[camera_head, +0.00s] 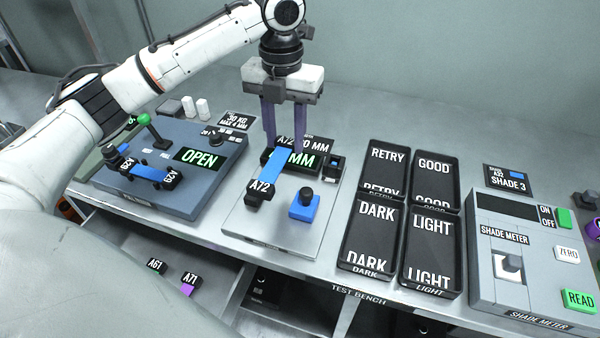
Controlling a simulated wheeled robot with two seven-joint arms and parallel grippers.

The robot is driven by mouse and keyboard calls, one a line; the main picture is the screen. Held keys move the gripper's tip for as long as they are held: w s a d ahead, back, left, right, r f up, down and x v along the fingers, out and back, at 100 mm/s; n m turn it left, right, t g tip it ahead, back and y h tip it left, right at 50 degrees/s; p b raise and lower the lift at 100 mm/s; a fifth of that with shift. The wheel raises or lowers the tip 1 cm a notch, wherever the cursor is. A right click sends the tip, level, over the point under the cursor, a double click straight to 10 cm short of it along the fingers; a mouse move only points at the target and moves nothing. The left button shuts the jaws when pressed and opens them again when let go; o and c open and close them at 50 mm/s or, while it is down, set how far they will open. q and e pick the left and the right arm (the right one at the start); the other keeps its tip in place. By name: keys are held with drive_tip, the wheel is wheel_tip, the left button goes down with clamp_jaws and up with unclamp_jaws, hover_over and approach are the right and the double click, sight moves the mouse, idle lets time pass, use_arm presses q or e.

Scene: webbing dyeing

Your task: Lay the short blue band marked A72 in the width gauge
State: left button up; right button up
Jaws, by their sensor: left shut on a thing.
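The short blue band marked A72 (273,164) lies lengthwise over the width gauge (244,222), a light grey plate with a black display showing green "MM". One black A72 end tab (260,190) is at the near left of the gauge. The other A72 tab (285,140) is at the far end, between the fingers of my left gripper (284,149). The gripper is shut on this far end and points down. Part of the display is hidden behind the band. Whether the band rests fully on the gauge I cannot tell. My right gripper is out of view.
A blue block with a black knob (304,205) stands on the gauge's right. Left is a machine reading OPEN (200,157), holding another blue band marked A29 or similar. Black trays (375,232) and a shade meter (515,290) stand right. Bands A61 and A71 lie below.

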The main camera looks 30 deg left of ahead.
use_arm(q)
hover_over(287, 184)
wheel_tip(287, 184, down, 5)
drive_tip(key=shift+s+f, duration=0.1)
drive_tip(key=shift+f, duration=2.3)
drive_tip(key=o, duration=1)
drive_tip(key=shift+o, duration=0.2)
wheel_tip(287, 184, up, 12)
drive_tip(key=shift+r, duration=0.1)
